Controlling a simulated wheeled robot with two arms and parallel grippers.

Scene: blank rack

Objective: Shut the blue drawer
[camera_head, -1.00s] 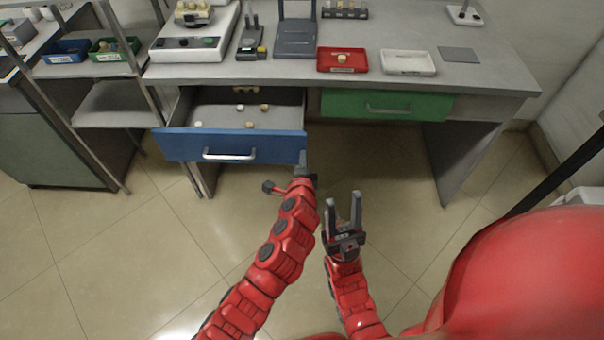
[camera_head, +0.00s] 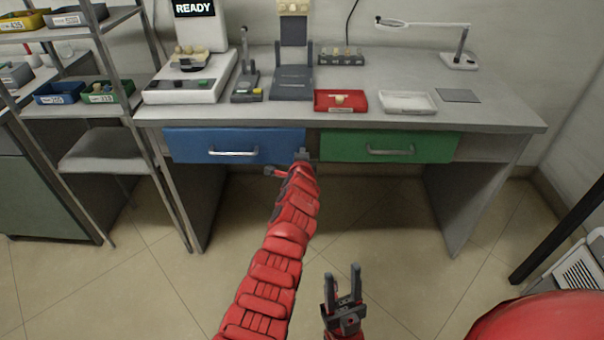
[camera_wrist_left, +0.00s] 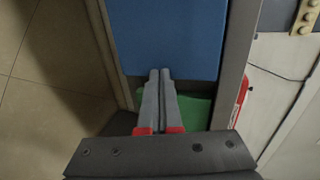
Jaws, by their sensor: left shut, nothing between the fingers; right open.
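The blue drawer (camera_head: 234,146) sits in the desk's left bay, its front about level with the desk edge and its inside hidden. Its light handle (camera_head: 234,153) faces me. In the left wrist view the blue front (camera_wrist_left: 168,38) fills the upper middle. My left gripper (camera_head: 302,154) is shut and empty at the right end of the blue front; its fingertips (camera_wrist_left: 160,72) are at the lower edge of the blue panel in the wrist view. I cannot tell whether they touch it. My right gripper (camera_head: 342,284) is open and empty, low in front of the desk.
A green drawer (camera_head: 388,147) is closed to the right of the blue one. The desk top (camera_head: 400,75) holds a scale (camera_head: 187,88), a red tray (camera_head: 340,108) and a white tray (camera_head: 407,109). A shelf rack (camera_head: 105,150) stands at left. Floor under the desk is clear.

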